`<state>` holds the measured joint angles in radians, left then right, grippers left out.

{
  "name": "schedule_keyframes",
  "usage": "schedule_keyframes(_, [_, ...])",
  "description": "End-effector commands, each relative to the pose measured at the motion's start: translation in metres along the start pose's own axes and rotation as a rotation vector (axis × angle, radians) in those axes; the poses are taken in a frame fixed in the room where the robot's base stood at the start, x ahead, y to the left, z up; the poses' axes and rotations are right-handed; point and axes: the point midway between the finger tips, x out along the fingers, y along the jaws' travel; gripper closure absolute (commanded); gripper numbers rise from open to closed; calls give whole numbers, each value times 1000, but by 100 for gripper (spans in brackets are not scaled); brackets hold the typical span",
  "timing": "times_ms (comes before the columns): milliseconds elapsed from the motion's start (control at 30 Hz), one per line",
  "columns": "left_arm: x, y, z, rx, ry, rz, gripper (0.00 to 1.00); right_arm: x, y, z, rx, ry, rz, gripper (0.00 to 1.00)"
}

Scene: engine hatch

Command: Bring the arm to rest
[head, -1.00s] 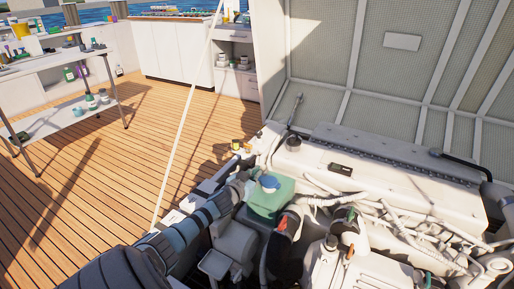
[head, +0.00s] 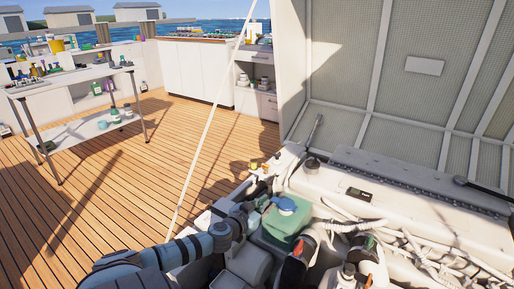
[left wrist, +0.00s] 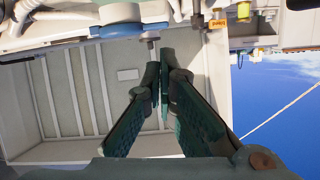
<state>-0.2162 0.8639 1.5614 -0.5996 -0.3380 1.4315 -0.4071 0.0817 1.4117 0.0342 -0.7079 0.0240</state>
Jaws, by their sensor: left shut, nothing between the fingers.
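My left arm (head: 185,251) reaches in from the lower left over the engine bay. My right gripper is in neither view.
The white engine (head: 350,190) with hoses fills the lower right, under the raised hatch (head: 400,90). A thin white pole (head: 212,125) rises left of the engine bay. Wooden deck (head: 130,175) is open at the left, before a workbench (head: 75,78).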

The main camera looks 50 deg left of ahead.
Motion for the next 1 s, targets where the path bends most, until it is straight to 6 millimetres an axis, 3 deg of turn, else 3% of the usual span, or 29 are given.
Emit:
schedule_keyframes(100, [-29,1,0,6,-1,6,100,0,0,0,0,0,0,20])
schedule_keyframes(233, [-45,0,0,2,-1,1,100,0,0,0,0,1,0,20])
schedule_keyframes(567, [-49,0,0,-6,1,-1,100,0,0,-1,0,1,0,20])
schedule_keyframes(667, [-52,-4,18,1,-32,-30,100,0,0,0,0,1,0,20])
schedule_keyframes(767, [-63,-10,74,29,-150,-104,100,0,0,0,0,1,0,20])
schedule_keyframes(833, [-82,-4,136,59,-295,-147,100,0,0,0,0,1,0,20])
schedule_keyframes(900, [-108,17,202,93,-465,-148,100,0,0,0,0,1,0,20])
schedule_keyframes(1000, [-149,65,277,131,-677,-76,100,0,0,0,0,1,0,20])
